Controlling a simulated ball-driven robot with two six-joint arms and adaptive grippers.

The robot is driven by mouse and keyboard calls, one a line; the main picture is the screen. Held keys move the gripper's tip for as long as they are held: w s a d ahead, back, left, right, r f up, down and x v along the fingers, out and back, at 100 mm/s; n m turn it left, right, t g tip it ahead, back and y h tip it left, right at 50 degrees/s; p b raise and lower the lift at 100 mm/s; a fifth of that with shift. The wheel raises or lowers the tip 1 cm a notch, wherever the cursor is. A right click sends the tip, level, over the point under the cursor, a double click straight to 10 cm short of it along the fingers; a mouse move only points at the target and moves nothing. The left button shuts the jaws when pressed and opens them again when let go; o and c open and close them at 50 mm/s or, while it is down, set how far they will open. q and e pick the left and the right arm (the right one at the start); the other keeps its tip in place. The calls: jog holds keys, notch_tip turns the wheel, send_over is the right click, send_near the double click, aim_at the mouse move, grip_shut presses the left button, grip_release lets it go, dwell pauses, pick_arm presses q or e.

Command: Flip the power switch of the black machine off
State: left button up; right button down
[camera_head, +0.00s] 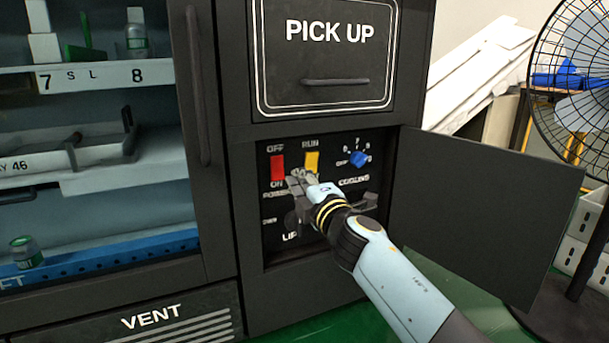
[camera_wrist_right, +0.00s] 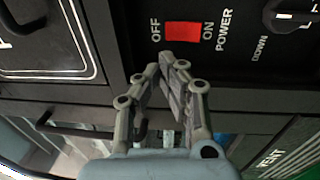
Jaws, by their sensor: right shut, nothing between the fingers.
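The black machine (camera_head: 222,243) fills the left and middle of the head view. Its control panel is uncovered, with the red power switch (camera_head: 277,167) between the labels OFF above and ON below. The red switch also shows in the right wrist view (camera_wrist_right: 183,32), between OFF and ON, beside the word POWER. My right gripper (camera_head: 296,178) is shut and empty in front of the panel, just below and right of the red switch. In the right wrist view its fingertips (camera_wrist_right: 165,66) are close to the switch. I cannot tell whether they touch the panel. My left gripper is not in view.
A yellow RUN switch (camera_head: 311,162) and a blue COOLING knob (camera_head: 359,158) sit right of the red switch. The panel door (camera_head: 500,215) stands open to the right. A PICK UP hatch (camera_head: 325,55) is above. A black fan (camera_head: 575,70) stands at the far right.

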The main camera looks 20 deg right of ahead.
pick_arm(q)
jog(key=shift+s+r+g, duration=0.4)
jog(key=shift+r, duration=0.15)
pick_arm(e)
jog(key=shift+s+d+r, duration=0.1)
jog(key=shift+s+r, duration=0.05)
jog(key=shift+s, duration=0.9)
